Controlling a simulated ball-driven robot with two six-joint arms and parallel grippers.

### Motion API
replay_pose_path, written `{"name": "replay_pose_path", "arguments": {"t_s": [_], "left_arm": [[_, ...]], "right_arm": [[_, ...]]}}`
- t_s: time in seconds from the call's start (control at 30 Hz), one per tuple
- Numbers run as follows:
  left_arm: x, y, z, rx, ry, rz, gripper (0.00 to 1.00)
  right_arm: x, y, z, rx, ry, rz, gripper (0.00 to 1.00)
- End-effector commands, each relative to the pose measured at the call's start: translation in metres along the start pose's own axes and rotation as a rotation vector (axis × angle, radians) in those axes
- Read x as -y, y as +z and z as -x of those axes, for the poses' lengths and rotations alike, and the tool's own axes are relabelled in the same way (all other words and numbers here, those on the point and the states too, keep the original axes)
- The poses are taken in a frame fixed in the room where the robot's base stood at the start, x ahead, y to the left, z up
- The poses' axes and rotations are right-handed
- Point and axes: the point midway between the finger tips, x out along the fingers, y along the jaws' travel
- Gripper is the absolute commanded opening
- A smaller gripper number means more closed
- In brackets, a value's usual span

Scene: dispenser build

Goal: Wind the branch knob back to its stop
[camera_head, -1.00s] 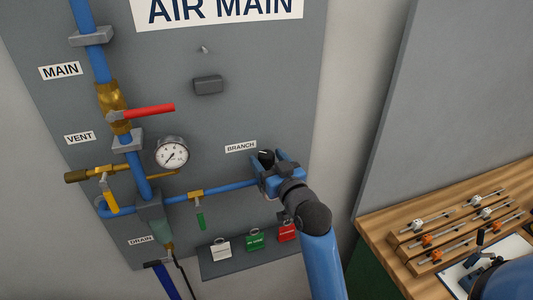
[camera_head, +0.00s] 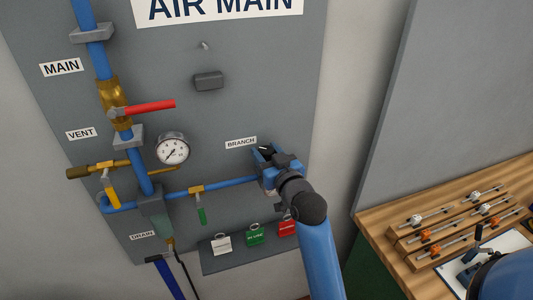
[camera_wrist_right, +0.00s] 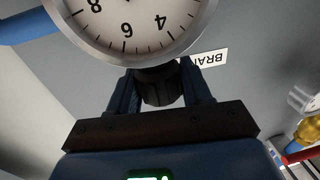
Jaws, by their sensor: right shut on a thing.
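The branch knob (camera_wrist_right: 160,86) is a dark, ribbed knob in the right wrist view, between the two fingers of my right gripper (camera_wrist_right: 155,88). My right gripper is shut on it. In the head view my right gripper (camera_head: 265,152) is at the right end of the blue branch pipe (camera_head: 228,184), just below right of the BRANCH label (camera_head: 241,142). There it mostly hides the knob. A gauge face (camera_wrist_right: 140,18) with numbers fills the top of the right wrist view, close beyond the fingers. My left gripper is not in view.
A shelf (camera_head: 222,262) with coloured tags sits below. A wooden bench (camera_head: 395,250) with fittings stands at right.

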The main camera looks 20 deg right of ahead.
Motion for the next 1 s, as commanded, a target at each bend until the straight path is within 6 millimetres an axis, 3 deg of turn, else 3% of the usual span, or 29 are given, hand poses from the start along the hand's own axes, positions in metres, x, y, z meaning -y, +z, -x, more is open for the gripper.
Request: {"name": "replay_pose_path", "arguments": {"t_s": [0.47,1.0], "left_arm": [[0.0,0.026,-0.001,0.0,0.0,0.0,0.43],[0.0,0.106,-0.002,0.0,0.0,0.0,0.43]], "right_arm": [[-0.002,0.004,0.0,-0.003,-0.159,-0.001,0.18],[-0.003,0.007,-0.001,-0.003,-0.632,0.004,0.18]]}}
